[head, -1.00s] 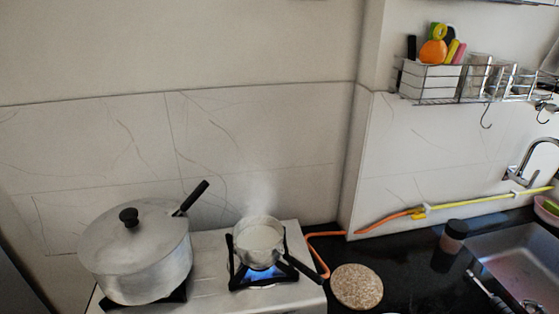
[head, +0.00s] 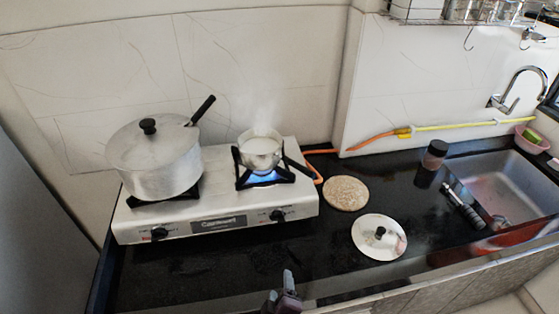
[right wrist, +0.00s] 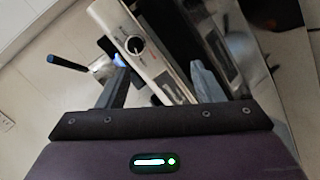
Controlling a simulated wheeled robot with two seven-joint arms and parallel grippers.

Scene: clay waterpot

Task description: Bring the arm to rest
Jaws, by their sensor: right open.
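My right gripper (head: 281,294) shows at the bottom edge of the head view, in front of the black counter (head: 215,268). It is open, and no object is seen between its fingers. In the right wrist view the two fingers of this gripper (right wrist: 162,84) stand apart, with the white stove front and a knob (right wrist: 135,45) beyond them. The rest of my right arm is out of the head view. My left gripper is not in view.
A gas stove (head: 278,198) carries a large lidded pot (head: 160,165) and a small steaming pan (head: 261,152) over a blue flame.

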